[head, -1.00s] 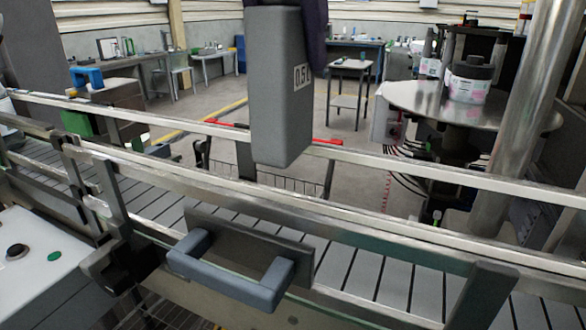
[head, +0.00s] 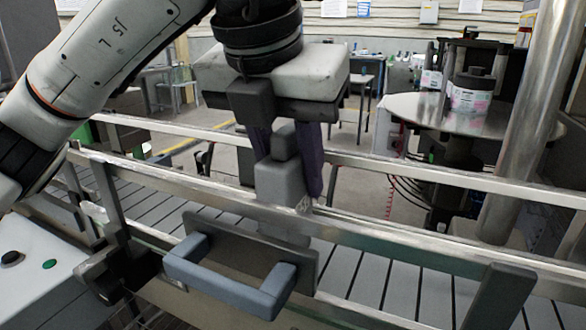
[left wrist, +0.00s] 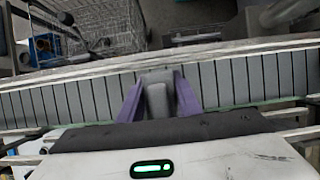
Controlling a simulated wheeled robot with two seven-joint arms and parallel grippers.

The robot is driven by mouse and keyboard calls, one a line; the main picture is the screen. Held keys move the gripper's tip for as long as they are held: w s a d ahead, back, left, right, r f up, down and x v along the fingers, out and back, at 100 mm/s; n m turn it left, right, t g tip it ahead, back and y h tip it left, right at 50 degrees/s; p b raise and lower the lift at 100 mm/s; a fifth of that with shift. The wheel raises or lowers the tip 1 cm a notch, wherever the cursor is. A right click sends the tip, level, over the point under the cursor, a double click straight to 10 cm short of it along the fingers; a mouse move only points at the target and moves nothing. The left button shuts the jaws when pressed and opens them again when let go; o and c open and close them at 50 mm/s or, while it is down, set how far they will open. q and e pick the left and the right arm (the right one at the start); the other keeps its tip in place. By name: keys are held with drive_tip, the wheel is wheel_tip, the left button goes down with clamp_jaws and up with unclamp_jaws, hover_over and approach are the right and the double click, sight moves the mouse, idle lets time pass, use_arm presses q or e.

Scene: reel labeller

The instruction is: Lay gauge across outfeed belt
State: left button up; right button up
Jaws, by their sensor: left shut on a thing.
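The gauge is a grey block (head: 281,184) with a narrower top, in the middle of the head view. My left gripper (head: 284,160) has come down from above and is shut on it, with purple fingers on either side. The gauge is over the outfeed belt (head: 345,268), near the front guide rail; its lower end is partly hidden, so I cannot tell whether it touches the slats. In the left wrist view the gauge (left wrist: 157,92) sits between the purple fingers above the slats. My right gripper is not in view.
A front rail (head: 400,240) and a back rail (head: 420,172) run along the belt. A blue-grey handle (head: 228,283) on a dark plate stands in front. A round turntable (head: 415,108) with a labelled reel or jar is at the back right. The belt to the right is clear.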

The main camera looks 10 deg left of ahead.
use_arm(q)
drive_tip(key=o, duration=1.3)
drive_tip(key=shift+c, duration=0.2)
drive_tip(key=p+v, duration=0.1)
drive_tip(key=v, duration=1.1)
drive_tip(key=shift+r, duration=0.1)
drive_tip(key=shift+w, duration=0.1)
